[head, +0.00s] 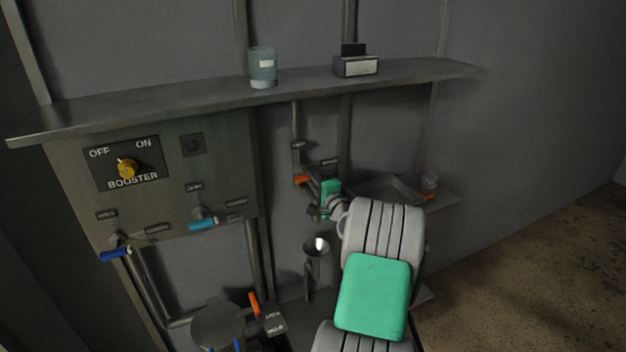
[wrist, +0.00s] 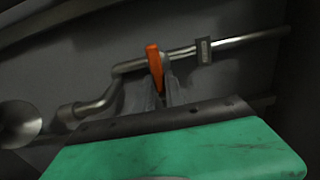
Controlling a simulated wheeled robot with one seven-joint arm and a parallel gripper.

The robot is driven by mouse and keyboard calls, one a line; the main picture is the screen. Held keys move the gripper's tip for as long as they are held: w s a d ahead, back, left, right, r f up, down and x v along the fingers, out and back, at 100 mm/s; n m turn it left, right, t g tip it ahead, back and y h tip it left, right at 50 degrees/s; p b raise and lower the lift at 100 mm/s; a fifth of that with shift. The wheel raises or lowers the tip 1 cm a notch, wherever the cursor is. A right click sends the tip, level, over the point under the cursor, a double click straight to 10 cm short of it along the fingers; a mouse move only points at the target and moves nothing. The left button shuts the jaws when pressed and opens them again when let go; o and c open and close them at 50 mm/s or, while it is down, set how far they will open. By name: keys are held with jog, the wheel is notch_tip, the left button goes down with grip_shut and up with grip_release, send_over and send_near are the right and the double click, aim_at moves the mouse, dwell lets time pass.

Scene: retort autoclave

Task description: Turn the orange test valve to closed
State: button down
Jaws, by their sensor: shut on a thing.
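The orange test valve handle (wrist: 153,62) stands nearly upright in the wrist view, in front of a grey pipe. My gripper (wrist: 156,90) is shut on its lower part, with a finger on each side. In the head view the orange handle (head: 301,180) shows on a vertical pipe under the shelf, with small dark labels near it. My gripper (head: 312,188) is close against it there, and my wrist hides part of the fittings. The label text by this valve is too small to read.
A funnel (head: 317,245) hangs below my wrist. A small tray (head: 385,190) sits to the right. A panel with a yellow booster knob (head: 127,168) and blue handles (head: 202,224) is at left. Another orange handle (head: 254,303) is lower down. A shelf (head: 200,95) runs above.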

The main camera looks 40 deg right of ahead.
dwell(0.3)
jog(key=c, duration=1.4)
grip_release()
jog(key=b+v, duration=0.1)
jog(key=v, duration=0.6)
jog(key=shift+s+a+b, duration=0.2)
jog(key=shift+s+b, duration=0.1)
jog(key=shift+s, duration=0.1)
